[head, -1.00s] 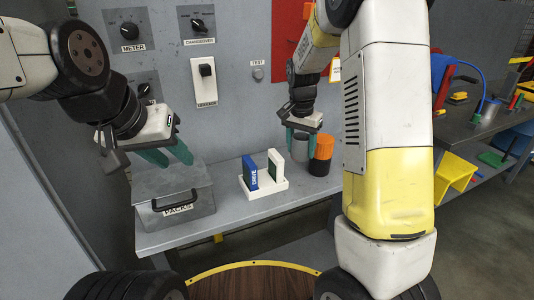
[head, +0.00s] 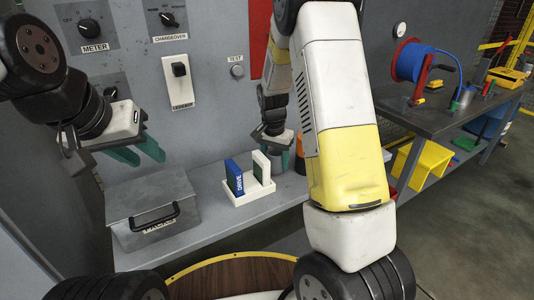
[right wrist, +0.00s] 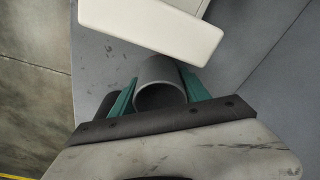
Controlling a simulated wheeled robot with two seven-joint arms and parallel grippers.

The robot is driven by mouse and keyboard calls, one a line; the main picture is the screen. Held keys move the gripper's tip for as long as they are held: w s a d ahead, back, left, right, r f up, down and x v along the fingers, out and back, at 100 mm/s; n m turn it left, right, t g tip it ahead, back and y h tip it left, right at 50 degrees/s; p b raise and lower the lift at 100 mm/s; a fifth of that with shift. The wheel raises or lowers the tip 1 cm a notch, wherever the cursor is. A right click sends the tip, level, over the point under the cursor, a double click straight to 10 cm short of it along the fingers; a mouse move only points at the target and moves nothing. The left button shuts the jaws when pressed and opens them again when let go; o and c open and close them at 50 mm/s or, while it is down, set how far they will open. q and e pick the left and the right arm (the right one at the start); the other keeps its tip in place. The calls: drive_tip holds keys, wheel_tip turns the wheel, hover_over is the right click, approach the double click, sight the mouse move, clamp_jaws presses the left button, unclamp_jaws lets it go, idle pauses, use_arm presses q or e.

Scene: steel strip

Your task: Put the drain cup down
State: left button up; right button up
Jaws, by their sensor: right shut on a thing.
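The drain cup is a grey cylinder (head: 287,160) at the back right of the grey shelf in the head view, partly hidden by my right arm. In the right wrist view its round open mouth (right wrist: 160,94) shows between the two teal fingers. My right gripper (head: 277,150) is shut on the cup, with a finger on each side. The cup looks upright, on or just above the shelf; I cannot tell whether it touches. My left gripper (head: 138,153) is open and empty above the grey lidded box (head: 150,205).
A white rack (head: 250,197) with a blue and a white-edged card stands left of the cup. An orange-topped container (head: 300,146) is close to the cup's right, mostly hidden by my arm. The shelf front (head: 222,221) is clear. A workbench (head: 430,118) stands at right.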

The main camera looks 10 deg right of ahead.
drive_tip(key=shift+f, duration=0.5)
drive_tip(key=shift+f, duration=0.15)
drive_tip(key=o, duration=1.4)
drive_tip(key=shift+o, duration=0.2)
